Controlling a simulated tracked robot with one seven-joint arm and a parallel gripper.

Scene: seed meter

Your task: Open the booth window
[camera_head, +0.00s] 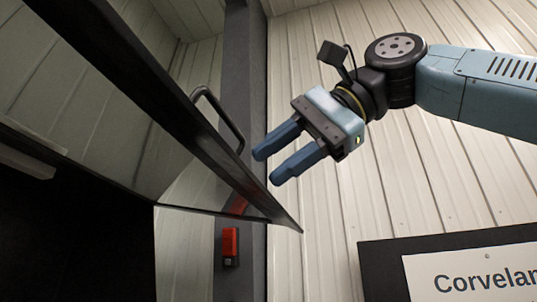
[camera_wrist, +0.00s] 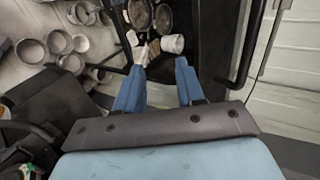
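The booth window (camera_head: 110,110) is a glass pane in a dark frame. In the head view its edge runs diagonally and stands out from the grey post, so the window looks swung open. A black bar handle (camera_head: 220,118) is fixed to the frame; a black bar that looks like it shows at the right in the wrist view (camera_wrist: 243,55). My gripper (camera_head: 267,166) is to the right of the handle and apart from it in the head view. Its two blue fingers are spread with nothing gripped between them, also in the wrist view (camera_wrist: 158,64).
A red latch-like piece (camera_head: 230,241) sits on the grey post (camera_head: 243,80). A pale ribbed wall (camera_head: 320,190) stands behind my arm, with a framed sign (camera_head: 470,275) at lower right. The wrist view shows several round pots or cans (camera_wrist: 50,48) below at left.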

